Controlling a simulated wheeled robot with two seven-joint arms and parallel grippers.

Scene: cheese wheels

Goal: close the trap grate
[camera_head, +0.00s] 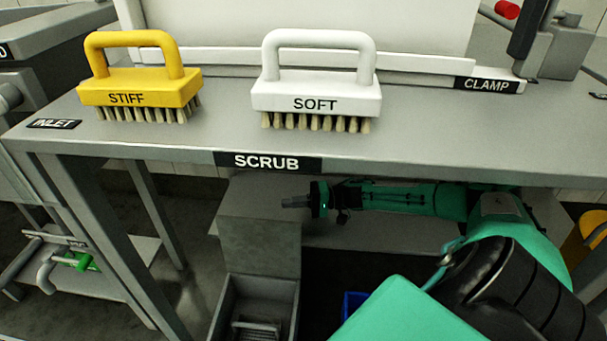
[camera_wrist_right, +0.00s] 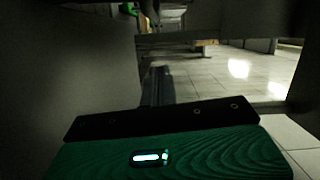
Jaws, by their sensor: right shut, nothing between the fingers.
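A grey open-topped box (camera_head: 272,297) stands on the floor below the table marked SCRUB. Inside it, low at the bottom edge of the head view, is a slotted metal piece (camera_head: 256,328) that looks like the trap grate. Its lower part is cut off, and I cannot tell its angle. My right gripper (camera_head: 292,202) is under the table, above and right of the box, pointing left. Its fingers are shut and empty, apart from the grate. They also show in the right wrist view (camera_wrist_right: 158,85), where I cannot make out the grate. My left gripper is not in view.
The table (camera_head: 420,140) overhangs my right arm, with a yellow STIFF brush (camera_head: 140,86) and a white SOFT brush (camera_head: 317,95) on top. A grey block (camera_head: 258,245) rises behind the box. A blue container (camera_head: 353,302) is to the right. A table leg (camera_head: 110,245) stands left.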

